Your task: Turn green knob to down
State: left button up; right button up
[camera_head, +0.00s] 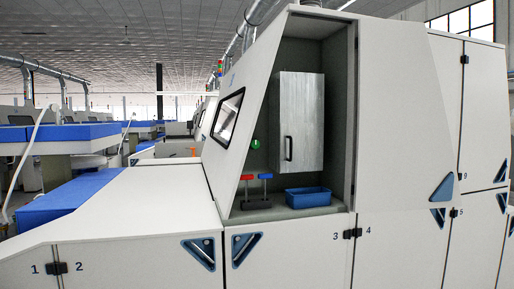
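A small round green knob (255,143) sits on the dark inner back wall of an open recess in the white machine. It is left of a grey metal cabinet and above two small handles. A small pale mark shows on the knob's face, but it is too small to tell which way the knob points. Neither of my grippers is in view.
The metal cabinet (301,120) has a black handle. Below are a red-topped handle (246,177), a blue-topped handle (265,176) and a blue bin (308,197) on the recess floor. White machine panels (130,215) surround the recess.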

aim_at(255, 143)
jog(key=i+l+u, duration=0.1)
jog(key=i, duration=0.35)
jog(key=i+l+u, duration=0.1)
jog(key=i, duration=0.3)
